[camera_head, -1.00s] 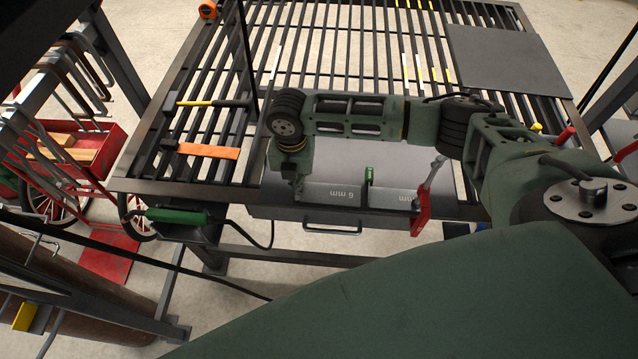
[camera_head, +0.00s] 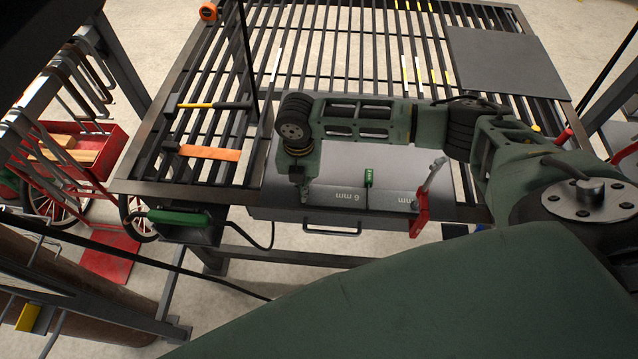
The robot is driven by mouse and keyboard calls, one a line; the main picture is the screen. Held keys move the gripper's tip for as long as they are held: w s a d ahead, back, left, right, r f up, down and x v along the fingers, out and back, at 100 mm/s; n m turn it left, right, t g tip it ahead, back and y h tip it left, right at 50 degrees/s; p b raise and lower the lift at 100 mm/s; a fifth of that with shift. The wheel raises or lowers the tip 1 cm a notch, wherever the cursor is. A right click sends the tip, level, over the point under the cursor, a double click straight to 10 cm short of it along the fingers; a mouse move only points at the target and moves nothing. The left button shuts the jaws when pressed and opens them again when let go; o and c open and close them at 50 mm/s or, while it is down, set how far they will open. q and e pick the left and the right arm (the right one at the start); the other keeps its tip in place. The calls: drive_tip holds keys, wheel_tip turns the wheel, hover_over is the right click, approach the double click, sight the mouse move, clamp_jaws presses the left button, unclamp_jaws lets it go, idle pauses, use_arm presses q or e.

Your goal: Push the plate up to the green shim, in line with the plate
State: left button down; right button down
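A grey plate marked "6 mm" (camera_head: 325,194) lies flat near the front edge of the slatted table. The small green shim (camera_head: 369,177) stands upright at its right end. I cannot tell whether plate and shim touch. A second grey plate (camera_head: 395,199) lies to the right of the shim, with a red-handled clamp (camera_head: 423,205) at its right end. My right gripper (camera_head: 304,192) points down at the left end of the marked plate, close to or touching it. Its fingers are too small and dark to read. My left gripper is not in view.
An orange bar (camera_head: 208,152) and a yellow-and-black handled tool (camera_head: 210,104) lie on the slats at left. A dark square sheet (camera_head: 507,62) lies at back right. A green-handled tool (camera_head: 175,216) hangs at the front left corner.

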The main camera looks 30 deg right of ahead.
drive_tip(key=shift+s+d+p, duration=0.4)
drive_tip(key=shift+d+p, duration=0.1)
drive_tip(key=shift+d, duration=0.2)
idle(0.3)
drive_tip(key=shift+s+d+f, duration=0.15)
drive_tip(key=shift+s+d, duration=0.15)
idle(0.5)
drive_tip(key=shift+w+a, duration=0.1)
drive_tip(key=shift+a, duration=0.3)
drive_tip(key=shift+w+a, duration=0.1)
drive_tip(key=shift+a, duration=0.05)
drive_tip(key=shift+w+r+p, duration=0.2)
drive_tip(key=shift+r+p, duration=0.7)
drive_tip(key=shift+p, duration=0.1)
drive_tip(key=shift+r+p, duration=0.65)
drive_tip(key=shift+r, duration=1.6)
